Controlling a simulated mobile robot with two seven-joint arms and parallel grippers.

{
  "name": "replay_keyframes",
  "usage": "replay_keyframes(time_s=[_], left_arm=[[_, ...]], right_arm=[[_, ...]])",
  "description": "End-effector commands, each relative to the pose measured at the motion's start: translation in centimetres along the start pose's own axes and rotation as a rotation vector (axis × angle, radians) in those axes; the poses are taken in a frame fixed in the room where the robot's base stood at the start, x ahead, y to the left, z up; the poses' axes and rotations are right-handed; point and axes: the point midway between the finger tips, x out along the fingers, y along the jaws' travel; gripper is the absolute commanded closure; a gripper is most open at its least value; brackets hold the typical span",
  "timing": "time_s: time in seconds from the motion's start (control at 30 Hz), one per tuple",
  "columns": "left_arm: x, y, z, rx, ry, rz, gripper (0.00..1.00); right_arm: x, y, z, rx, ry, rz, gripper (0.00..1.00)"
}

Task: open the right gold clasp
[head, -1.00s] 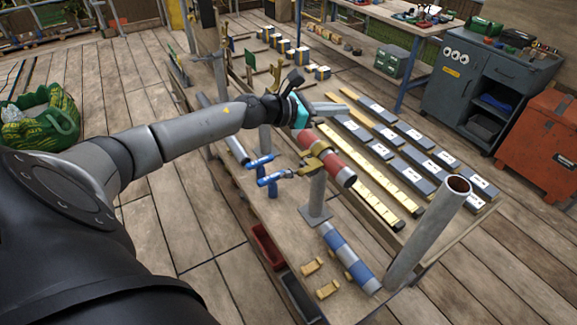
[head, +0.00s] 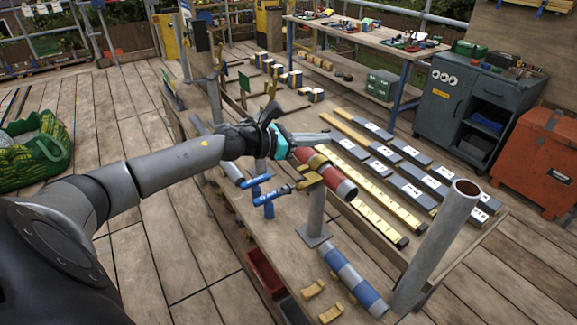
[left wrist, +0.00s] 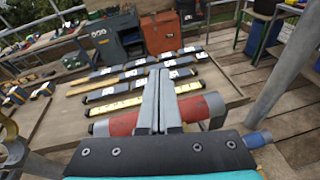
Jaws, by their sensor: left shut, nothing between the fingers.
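A red and grey pipe (head: 335,178) lies on a grey post (head: 315,215) above the bench. A gold clasp (head: 310,183) sits at its near side, beside a blue-handled lever (head: 274,195); I cannot tell whether the clasp is open or closed. A second blue handle (head: 258,181) is just to its left. My left gripper (head: 328,136) is shut and empty, its fingers above and behind the pipe. In the left wrist view its closed fingers (left wrist: 160,75) cross in front of the red pipe (left wrist: 200,106). A gold part (left wrist: 12,145) shows at that view's left edge. My right gripper is out of view.
A tall open grey tube (head: 440,235) stands at the bench's right end. A blue and grey pipe (head: 345,272) and two loose gold brackets (head: 314,289) lie near it. Rows of grey and yellow strips (head: 365,190) lie behind the pipe.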

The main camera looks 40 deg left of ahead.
Motion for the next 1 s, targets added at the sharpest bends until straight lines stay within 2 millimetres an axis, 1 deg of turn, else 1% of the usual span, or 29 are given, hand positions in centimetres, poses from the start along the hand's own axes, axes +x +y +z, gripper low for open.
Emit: replay_keyframes(time_s=[0.03, 0.1, 0.5, 0.6, 0.8, 1.0], left_arm=[[-0.5, -0.1, -0.8, 0.0, 0.004, -0.001, 1.0], [-1.1, -0.2, -1.2, -0.002, 0.003, -0.001, 1.0], [-4.4, -0.4, -3.5, 0.0, 0.003, -0.002, 1.0], [-5.0, -0.5, -4.0, -0.003, 0.002, -0.002, 1.0], [-5.9, -0.5, -4.5, -0.002, 0.0, -0.002, 1.0], [-6.2, -0.5, -4.6, 0.0, 0.0, -0.001, 1.0]], right_arm=[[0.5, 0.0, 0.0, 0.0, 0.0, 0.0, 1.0], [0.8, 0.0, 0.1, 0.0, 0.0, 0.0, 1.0], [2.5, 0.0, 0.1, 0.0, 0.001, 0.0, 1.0], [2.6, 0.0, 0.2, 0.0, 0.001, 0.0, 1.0], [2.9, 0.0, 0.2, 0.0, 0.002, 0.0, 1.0], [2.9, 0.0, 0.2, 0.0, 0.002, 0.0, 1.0]])
